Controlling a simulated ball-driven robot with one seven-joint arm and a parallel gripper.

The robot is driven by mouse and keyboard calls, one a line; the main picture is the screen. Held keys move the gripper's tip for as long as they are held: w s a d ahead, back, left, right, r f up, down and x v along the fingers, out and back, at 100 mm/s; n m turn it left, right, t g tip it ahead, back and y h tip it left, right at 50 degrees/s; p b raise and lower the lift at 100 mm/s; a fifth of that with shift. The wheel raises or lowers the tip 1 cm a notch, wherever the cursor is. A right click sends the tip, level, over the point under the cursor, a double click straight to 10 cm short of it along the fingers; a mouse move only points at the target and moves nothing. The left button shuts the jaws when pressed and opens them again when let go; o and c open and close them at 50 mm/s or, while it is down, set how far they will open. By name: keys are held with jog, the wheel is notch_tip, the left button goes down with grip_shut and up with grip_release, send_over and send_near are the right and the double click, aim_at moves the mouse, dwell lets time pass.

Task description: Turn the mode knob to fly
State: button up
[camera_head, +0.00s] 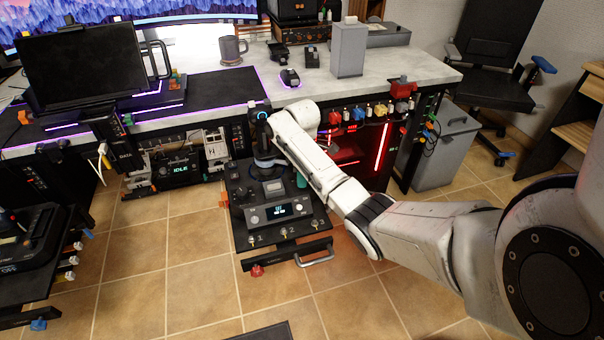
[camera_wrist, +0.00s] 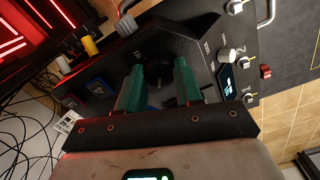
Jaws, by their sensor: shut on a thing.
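A black control console (camera_head: 240,190) stands low in front of the desk in the head view. It carries a lit display (camera_head: 279,211) and small switches along its front edge. In the wrist view, my gripper (camera_wrist: 160,64) has two green fingers held apart against the console's dark face. They close around a dark knob (camera_wrist: 160,92), largely hidden in shadow between them. I cannot read its markings or setting. A silver knob (camera_wrist: 228,55) and the display (camera_wrist: 227,80) lie to the right of the fingers. In the head view, my arm hides most of the gripper.
A metal handle (camera_head: 314,254) projects at the front. Another panel (camera_head: 180,170) reading IDLE stands left. The desk (camera_head: 400,68) is behind, with a mug (camera_head: 231,50).

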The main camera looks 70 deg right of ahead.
jog(key=m+p, duration=0.2)
jog(key=p, duration=0.1)
jog(key=shift+r+m, duration=0.25)
jog(key=shift+m, duration=0.15)
jog(key=shift+f+m+p, duration=0.2)
jog(key=shift+m+p, duration=1.25)
jog(key=shift+m, duration=0.75)
jog(key=o, duration=1)
jog(key=shift+o, duration=0.2)
notch_tip(320, 180, up, 11)
jog(key=p, duration=0.2)
jog(key=shift+f, duration=0.15)
